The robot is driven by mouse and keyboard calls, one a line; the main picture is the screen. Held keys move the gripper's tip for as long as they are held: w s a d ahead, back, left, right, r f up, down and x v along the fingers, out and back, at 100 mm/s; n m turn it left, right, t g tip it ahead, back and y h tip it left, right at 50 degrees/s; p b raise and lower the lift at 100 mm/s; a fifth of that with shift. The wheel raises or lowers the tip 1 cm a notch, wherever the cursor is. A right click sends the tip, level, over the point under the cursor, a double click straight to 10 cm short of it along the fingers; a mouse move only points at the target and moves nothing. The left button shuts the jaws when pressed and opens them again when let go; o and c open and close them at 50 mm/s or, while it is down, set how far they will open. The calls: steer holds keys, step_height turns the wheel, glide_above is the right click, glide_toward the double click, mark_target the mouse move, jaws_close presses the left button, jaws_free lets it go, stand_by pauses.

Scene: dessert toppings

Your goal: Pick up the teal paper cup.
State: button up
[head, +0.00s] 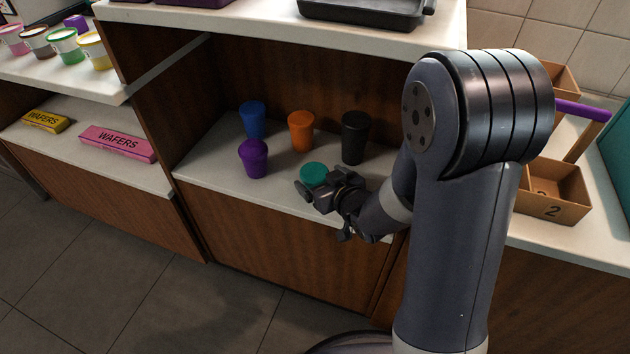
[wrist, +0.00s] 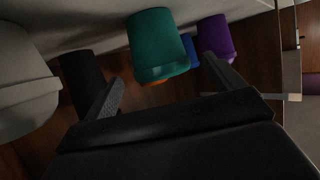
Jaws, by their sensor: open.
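The teal paper cup (head: 313,173) stands on the lower shelf at the front of the cup group, partly hidden behind my gripper in the head view. In the wrist view the teal cup (wrist: 158,42) is straight ahead, with one finger to each side of its lower part in the picture. My gripper (head: 322,191) is open and empty. In the wrist view my gripper (wrist: 163,70) has its fingertips spread close to the cup. I cannot tell whether the fingers touch it.
Purple (head: 253,160), blue (head: 252,120), orange (head: 301,133) and black (head: 354,138) cups stand behind and beside the teal one. A pale cup-shaped object (wrist: 25,80) shows left in the wrist view. The upper counter (head: 240,20) overhangs the shelf.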

mark_target(311, 172)
steer(key=shift+b+x, duration=0.5)
steer(key=shift+x, duration=2.25)
steer(key=shift+a+r, duration=0.1)
steer(key=shift+r, duration=0.05)
steer(key=shift+c, duration=0.3)
steer(key=c, duration=1.1)
